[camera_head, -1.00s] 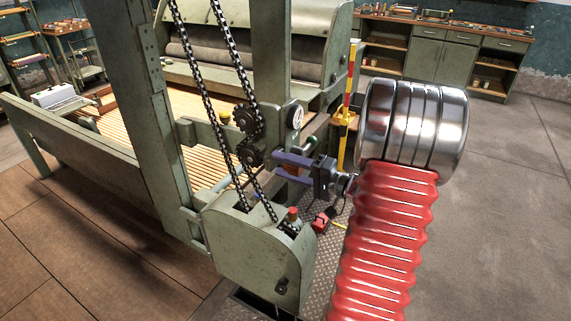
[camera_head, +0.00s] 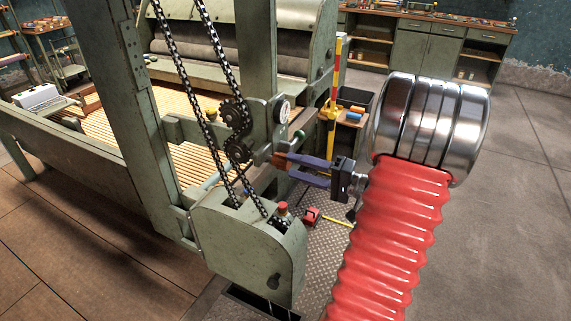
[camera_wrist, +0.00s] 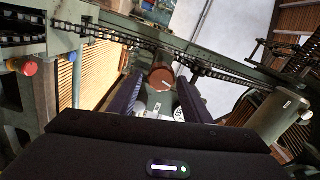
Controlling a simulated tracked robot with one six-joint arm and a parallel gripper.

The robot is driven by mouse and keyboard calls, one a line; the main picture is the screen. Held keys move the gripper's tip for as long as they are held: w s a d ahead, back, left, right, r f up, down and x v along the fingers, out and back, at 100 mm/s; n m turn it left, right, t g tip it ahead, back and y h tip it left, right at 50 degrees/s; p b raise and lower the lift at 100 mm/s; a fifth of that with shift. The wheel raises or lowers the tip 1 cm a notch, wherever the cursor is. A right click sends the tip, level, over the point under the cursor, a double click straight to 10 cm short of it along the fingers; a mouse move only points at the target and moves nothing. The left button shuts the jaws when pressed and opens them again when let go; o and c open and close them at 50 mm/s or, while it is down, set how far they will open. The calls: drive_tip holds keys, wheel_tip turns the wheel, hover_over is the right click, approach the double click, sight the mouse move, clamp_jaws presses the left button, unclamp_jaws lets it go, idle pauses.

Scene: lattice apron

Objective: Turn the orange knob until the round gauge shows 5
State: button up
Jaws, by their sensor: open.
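The orange knob (camera_head: 278,159) sits on the green machine frame, partly covered by my gripper in the head view. In the wrist view the knob (camera_wrist: 161,77) is a brownish-orange disc with a pale mark, seen between and beyond my finger ends. My gripper (camera_head: 289,169) has dark purple fingers, spread apart with nothing held. Its fingers also show in the wrist view (camera_wrist: 160,92). Whether they touch the knob cannot be told. The round gauge (camera_head: 283,110) is a small white dial above the knob in the head view; its reading is too small to make out.
Chains (camera_head: 185,85) run down the frame left of the knob. A green housing (camera_head: 245,250) with a red button (camera_head: 282,208) stands below. A yellow-red post (camera_head: 334,85) and a small bench (camera_head: 352,116) stand behind my gripper. Open floor (camera_head: 525,200) lies right.

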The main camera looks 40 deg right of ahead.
sight(273, 159)
drive_tip(key=v, duration=0.5)
drive_tip(key=shift+s, duration=0.35)
drive_tip(key=shift+o, duration=0.5)
drive_tip(key=shift+d, duration=0.1)
drive_tip(key=shift+o, duration=0.7)
drive_tip(key=shift+m, duration=0.3)
drive_tip(key=m, duration=1.1)
drive_tip(key=shift+r+m, duration=0.15)
drive_tip(key=shift+m, duration=0.25)
drive_tip(key=x, duration=1.3)
drive_tip(key=shift+w, duration=0.35)
drive_tip(key=shift+c, duration=0.2)
